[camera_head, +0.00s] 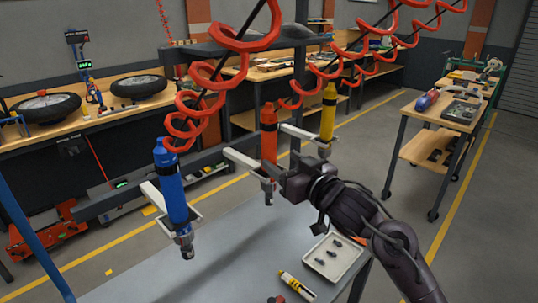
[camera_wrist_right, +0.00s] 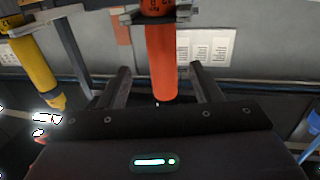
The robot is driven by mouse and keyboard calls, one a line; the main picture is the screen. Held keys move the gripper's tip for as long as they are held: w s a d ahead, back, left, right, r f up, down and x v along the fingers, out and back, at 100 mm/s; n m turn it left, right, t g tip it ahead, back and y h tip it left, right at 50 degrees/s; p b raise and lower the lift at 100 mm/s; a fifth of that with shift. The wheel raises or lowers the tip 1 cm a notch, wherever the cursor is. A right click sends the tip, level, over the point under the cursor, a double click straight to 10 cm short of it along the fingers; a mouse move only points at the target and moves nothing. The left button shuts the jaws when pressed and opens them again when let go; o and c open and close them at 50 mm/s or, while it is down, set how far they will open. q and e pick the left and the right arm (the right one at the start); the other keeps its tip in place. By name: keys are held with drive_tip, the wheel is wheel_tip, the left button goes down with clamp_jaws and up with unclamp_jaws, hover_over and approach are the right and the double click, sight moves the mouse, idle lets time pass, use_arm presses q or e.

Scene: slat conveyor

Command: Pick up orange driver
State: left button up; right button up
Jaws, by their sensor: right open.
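The orange driver (camera_head: 268,133) hangs upright in a pale holder (camera_head: 242,160) below red coiled hoses, between a blue driver (camera_head: 170,183) and a yellow driver (camera_head: 328,112). My right gripper (camera_head: 279,180) reaches in from the lower right and is close to the orange driver's lower part. In the right wrist view, the orange driver (camera_wrist_right: 161,62) stands between the two spread fingers of the right gripper (camera_wrist_right: 164,80), with a gap on both sides. The yellow driver (camera_wrist_right: 33,62) is at the left there. My left gripper is not in view.
A grey work surface (camera_head: 225,255) lies below the drivers, with a white tray (camera_head: 345,268) of small dark parts and a yellow-and-black tool (camera_head: 297,286). The red coiled hoses (camera_head: 190,100) hang above. Wooden benches (camera_head: 140,107) stand behind.

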sight(273, 150)
drive_tip(key=shift+w+a+r, duration=0.25)
drive_tip(key=shift+w+r, duration=0.05)
drive_tip(key=p+x, duration=0.1)
drive_tip(key=x, duration=0.1)
drive_tip(key=p+x, duration=0.1)
drive_tip(key=x, duration=0.1)
drive_tip(key=r+p+x, duration=0.1)
drive_tip(key=x, duration=0.1)
drive_tip(key=shift+a, duration=0.25)
drive_tip(key=shift+w+a+f, duration=0.25)
drive_tip(key=shift+w, duration=0.15)
drive_tip(key=c, duration=1.1)
drive_tip(key=shift+r, duration=0.15)
clamp_jaws()
